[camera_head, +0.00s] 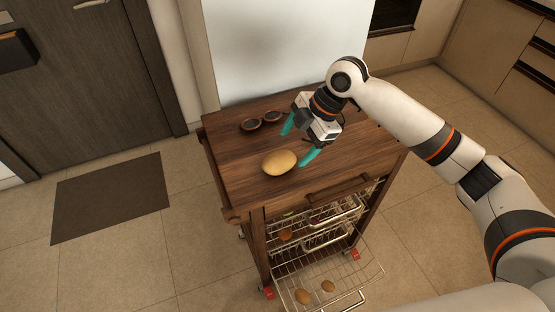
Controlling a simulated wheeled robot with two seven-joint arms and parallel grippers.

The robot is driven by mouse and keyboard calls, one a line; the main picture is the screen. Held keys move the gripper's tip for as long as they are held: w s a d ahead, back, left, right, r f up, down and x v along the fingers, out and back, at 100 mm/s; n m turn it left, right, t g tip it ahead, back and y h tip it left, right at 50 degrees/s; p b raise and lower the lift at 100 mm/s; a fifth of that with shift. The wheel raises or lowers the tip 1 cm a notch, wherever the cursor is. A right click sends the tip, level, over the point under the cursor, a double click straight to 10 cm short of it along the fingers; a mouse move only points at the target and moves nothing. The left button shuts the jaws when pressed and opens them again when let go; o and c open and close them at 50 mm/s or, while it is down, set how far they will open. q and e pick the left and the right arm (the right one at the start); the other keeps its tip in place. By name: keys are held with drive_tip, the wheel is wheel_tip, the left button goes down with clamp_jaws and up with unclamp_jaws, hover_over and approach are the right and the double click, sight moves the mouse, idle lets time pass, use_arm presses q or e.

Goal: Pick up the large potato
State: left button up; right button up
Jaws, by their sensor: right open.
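A large tan potato (279,162) lies on the wooden top of a kitchen cart (233,190), near its front left. My right gripper (299,140) reaches in from the right with its teal fingers apart. It is open and empty, just to the right of the potato, with the fingers pointing down and left toward it. I cannot tell whether a fingertip touches the potato. Smaller potatoes (303,296) lie in the wire baskets below the cart top. My left gripper is not in view.
A pair of dark glasses (262,121) lies on the cart top behind the potato. Wire baskets (345,275) stick out at the cart's front. A dark mat (110,197) lies on the tiled floor at left. A pale panel (265,50) stands behind the cart.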

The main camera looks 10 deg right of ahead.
sight(285, 155)
drive_tip(key=x, duration=0.3)
drive_tip(key=p+x, duration=0.1)
drive_tip(key=x, duration=0.2)
drive_tip(key=shift+w+a+f, duration=0.2)
drive_tip(key=shift+w+f, duration=0.05)
drive_tip(key=c, duration=1.2)
